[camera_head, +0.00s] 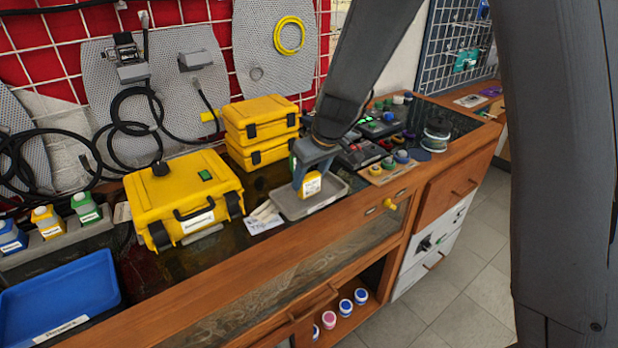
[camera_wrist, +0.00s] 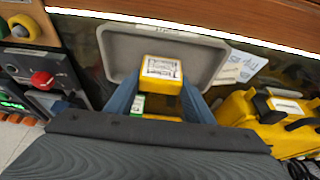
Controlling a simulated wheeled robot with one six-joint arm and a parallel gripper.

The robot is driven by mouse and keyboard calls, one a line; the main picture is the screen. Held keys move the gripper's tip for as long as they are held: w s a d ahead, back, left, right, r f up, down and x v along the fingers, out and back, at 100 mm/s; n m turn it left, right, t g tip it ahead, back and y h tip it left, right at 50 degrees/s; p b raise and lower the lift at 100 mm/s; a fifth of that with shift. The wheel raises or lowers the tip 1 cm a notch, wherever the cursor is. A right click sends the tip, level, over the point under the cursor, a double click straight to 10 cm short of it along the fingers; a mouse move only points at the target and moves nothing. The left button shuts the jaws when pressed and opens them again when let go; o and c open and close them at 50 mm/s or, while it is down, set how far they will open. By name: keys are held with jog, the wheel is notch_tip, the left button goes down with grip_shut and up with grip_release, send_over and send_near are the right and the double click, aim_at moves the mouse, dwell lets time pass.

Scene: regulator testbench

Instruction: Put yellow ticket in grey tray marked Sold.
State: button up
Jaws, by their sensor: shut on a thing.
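My gripper (camera_head: 311,168) is shut on the yellow ticket (camera_head: 312,186), a block-like yellow piece with a white printed label. In the wrist view the yellow ticket (camera_wrist: 161,70) sits between the blue-grey fingers (camera_wrist: 160,95), with a small green patch beside it. The grey tray (camera_head: 290,207) is directly below and around it in the head view. The grey tray also shows behind the ticket in the wrist view (camera_wrist: 118,48). I cannot tell whether the ticket touches the tray floor, and I cannot read any marking on the tray.
A yellow case (camera_head: 180,190) and stacked yellow cases (camera_head: 262,120) stand to the left and behind. White papers (camera_head: 262,222) lie beside the tray. Knobs on a wooden board (camera_head: 390,168) are at its right. A blue tray (camera_head: 60,295) is at the front left.

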jog(key=shift+f, duration=0.2)
jog(key=shift+f, duration=0.15)
jog(key=o, duration=1.1)
jog(key=shift+c, duration=0.2)
jog(key=shift+r, duration=0.25)
jog(key=b+v, duration=0.2)
jog(key=v, duration=1)
jog(key=s+d+f+m+g, duration=0.1)
jog(key=s+d+f+m, duration=0.1)
jog(key=s, duration=0.4)
jog(key=s+d+f+m+g+h, duration=0.1)
jog(key=s+d+f+m, duration=0.1)
jog(key=s+d+f, duration=0.3)
jog(key=s+d+f+m+g+h, duration=0.1)
jog(key=s+d+f+m, duration=0.1)
jog(key=s+d+f, duration=0.2)
jog(key=s+d, duration=0.3)
jog(key=s, duration=0.1)
jog(key=shift+s+d+m, duration=0.2)
jog(key=shift+s+m, duration=0.1)
jog(key=shift+m, duration=0.1)
